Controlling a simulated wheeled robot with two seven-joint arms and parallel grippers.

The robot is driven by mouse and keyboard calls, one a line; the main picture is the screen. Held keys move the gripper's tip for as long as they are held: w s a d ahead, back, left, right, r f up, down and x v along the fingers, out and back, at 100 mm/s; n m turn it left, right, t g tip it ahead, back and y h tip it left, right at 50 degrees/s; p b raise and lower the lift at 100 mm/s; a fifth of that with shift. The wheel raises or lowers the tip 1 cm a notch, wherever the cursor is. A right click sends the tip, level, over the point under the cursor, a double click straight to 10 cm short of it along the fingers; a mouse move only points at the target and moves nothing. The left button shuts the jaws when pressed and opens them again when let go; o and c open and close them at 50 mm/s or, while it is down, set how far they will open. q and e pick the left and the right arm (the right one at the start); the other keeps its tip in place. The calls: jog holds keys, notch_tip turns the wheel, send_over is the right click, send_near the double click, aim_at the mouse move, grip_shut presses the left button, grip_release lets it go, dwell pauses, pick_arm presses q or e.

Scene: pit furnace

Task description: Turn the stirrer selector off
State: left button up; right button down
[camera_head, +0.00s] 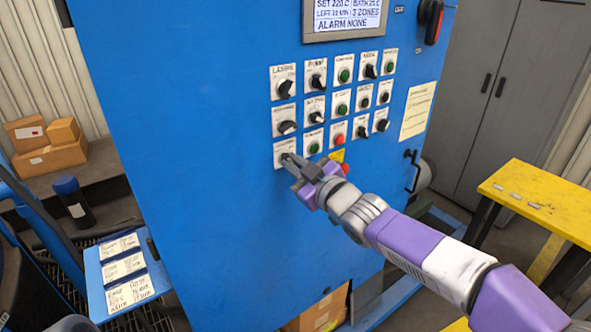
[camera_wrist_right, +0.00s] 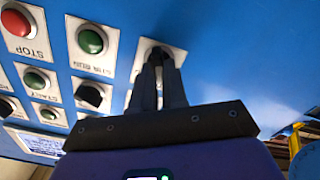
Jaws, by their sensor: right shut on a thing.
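The blue control panel (camera_head: 205,190) carries rows of black selector knobs and green and red buttons. My right gripper (camera_head: 290,160) reaches in from the lower right to the selector at the lower left of the grid (camera_head: 280,150). In the right wrist view the two dark fingers (camera_wrist_right: 160,75) are shut on that selector's black knob (camera_wrist_right: 158,52), in front of its white plate. The fingers hide most of the knob, so I cannot read its label or its pointer direction. My left gripper is not in view.
A green button (camera_wrist_right: 91,40) and a red stop button (camera_wrist_right: 16,22) sit close beside the held knob. A display (camera_head: 345,15) above reads ALARM NONE. A yellow table (camera_head: 545,200) stands to the right, and cardboard boxes (camera_head: 50,155) lie at the left.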

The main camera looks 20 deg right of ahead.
dwell(0.6)
jog(key=c, duration=1.2)
grip_release()
jog(key=shift+o, duration=0.2)
jog(key=p+v, duration=0.1)
jog(key=v, duration=0.6)
jog(key=shift+s, duration=0.25)
jog(key=shift+f, duration=0.1)
